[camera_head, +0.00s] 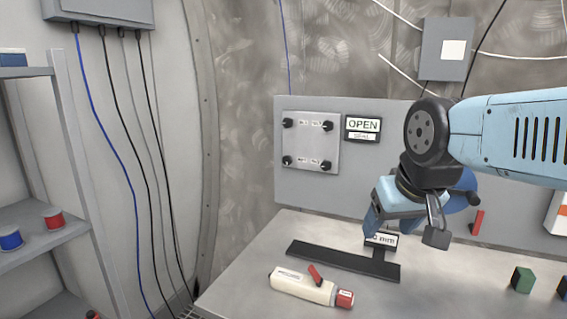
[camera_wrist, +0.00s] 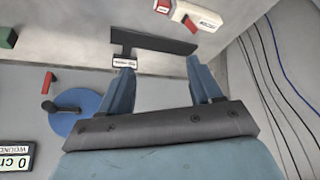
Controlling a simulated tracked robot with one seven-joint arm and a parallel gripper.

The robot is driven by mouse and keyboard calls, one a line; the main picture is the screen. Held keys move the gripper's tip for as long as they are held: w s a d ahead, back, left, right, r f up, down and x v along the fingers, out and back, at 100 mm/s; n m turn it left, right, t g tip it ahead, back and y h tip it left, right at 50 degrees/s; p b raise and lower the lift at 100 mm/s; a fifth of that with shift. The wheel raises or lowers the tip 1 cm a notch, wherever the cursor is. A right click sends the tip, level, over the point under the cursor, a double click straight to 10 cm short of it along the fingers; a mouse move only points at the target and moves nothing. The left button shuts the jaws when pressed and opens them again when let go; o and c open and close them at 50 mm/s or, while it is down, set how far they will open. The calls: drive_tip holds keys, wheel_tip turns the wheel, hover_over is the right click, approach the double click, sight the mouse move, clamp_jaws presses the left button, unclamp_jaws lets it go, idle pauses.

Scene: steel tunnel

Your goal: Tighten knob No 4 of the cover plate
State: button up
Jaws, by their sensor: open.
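The cover plate (camera_head: 311,149) is a light grey square on the grey back panel, left of the OPEN sign. It has black knobs at its corners: upper left (camera_head: 287,122), upper right (camera_head: 327,125), lower left (camera_head: 286,161) and lower right (camera_head: 326,166). Small labels sit beside the knobs, too small to read surely. Whether any knob stands loose cannot be told. My gripper (camera_head: 405,228) is open and empty, pointing down over the bench, right of and below the plate. Its two fingers show apart in the wrist view (camera_wrist: 158,72), where the plate is not seen.
A black T-shaped piece (camera_head: 340,263) and a cream cylinder with a red cap (camera_head: 303,287) lie on the bench (camera_head: 240,280). A green block (camera_head: 522,279) stands right. A blue disc with a crank (camera_wrist: 80,122) is beside my gripper. Space before the plate looks free.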

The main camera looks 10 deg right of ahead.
drive_tip(key=w+d+f+n+g+h, duration=0.2)
drive_tip(key=w+d+n+h, duration=0.25)
drive_tip(key=w+n, duration=0.35)
drive_tip(key=n+t+h, duration=0.5)
drive_tip(key=n+t, duration=0.7)
drive_tip(key=n, duration=0.8)
approach(286, 160)
drive_tip(key=shift+y, duration=0.25)
drive_tip(key=x, duration=1)
drive_tip(key=shift+d+r, duration=0.1)
drive_tip(key=shift+d, duration=0.15)
drive_tip(key=shift+c, duration=0.5)
drive_tip(key=c, duration=0.9)
